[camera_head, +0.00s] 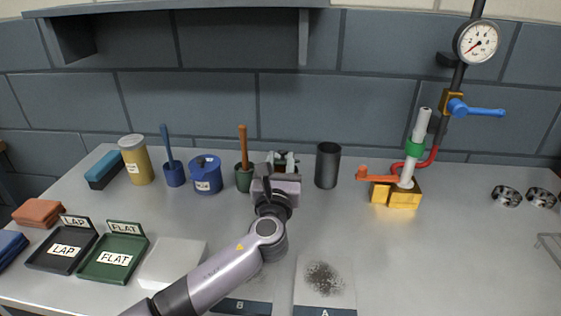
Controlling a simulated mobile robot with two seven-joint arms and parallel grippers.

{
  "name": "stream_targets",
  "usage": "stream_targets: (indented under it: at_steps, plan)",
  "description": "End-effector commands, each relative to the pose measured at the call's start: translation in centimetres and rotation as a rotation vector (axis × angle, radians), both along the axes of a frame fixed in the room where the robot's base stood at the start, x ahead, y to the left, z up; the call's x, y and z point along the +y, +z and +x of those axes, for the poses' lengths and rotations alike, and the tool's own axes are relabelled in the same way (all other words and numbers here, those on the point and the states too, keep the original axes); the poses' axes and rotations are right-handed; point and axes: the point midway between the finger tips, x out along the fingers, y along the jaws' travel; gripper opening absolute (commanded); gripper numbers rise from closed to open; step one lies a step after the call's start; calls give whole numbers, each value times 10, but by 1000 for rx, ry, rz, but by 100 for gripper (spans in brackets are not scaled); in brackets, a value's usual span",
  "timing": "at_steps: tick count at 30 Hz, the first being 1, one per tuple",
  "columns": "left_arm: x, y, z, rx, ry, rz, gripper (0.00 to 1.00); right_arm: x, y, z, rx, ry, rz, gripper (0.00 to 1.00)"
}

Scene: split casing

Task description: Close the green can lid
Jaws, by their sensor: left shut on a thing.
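My left gripper (277,170) is at the back middle of the table, reaching away from me. It is shut on a part of the green can (291,158), which seems to be its lid. The can is mostly hidden behind the gripper; only small dark green and pale parts show past the fingers. I cannot tell how far the lid is open. My right gripper is not in view.
A green cup (243,181) with an orange-handled tool stands close left of the gripper, beside a blue can (206,175). A dark cylinder (327,165) stands close right. A yellow valve block (397,193) is farther right.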

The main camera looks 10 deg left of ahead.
Motion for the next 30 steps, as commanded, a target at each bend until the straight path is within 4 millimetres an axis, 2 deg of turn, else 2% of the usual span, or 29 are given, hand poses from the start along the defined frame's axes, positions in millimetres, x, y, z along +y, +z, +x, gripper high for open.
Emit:
stream_targets:
  at_steps: [1, 2, 3, 4, 16, 30]
  plan:
    - [0, -12, -1, 23, -1, 2, 0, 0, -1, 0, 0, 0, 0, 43]
    - [0, -12, -1, 23, -1, 2, 44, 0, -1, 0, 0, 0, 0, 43]
    - [0, -12, -1, 22, -1, 2, 57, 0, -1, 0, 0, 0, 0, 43]
    - [0, -11, -1, 21, -1, 2, 60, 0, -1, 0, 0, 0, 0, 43]
    - [0, -7, -7, 12, -1, -1, 60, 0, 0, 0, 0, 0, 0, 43]
    - [0, -16, -63, 15, -2, 1, 60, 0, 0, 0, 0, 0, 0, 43]
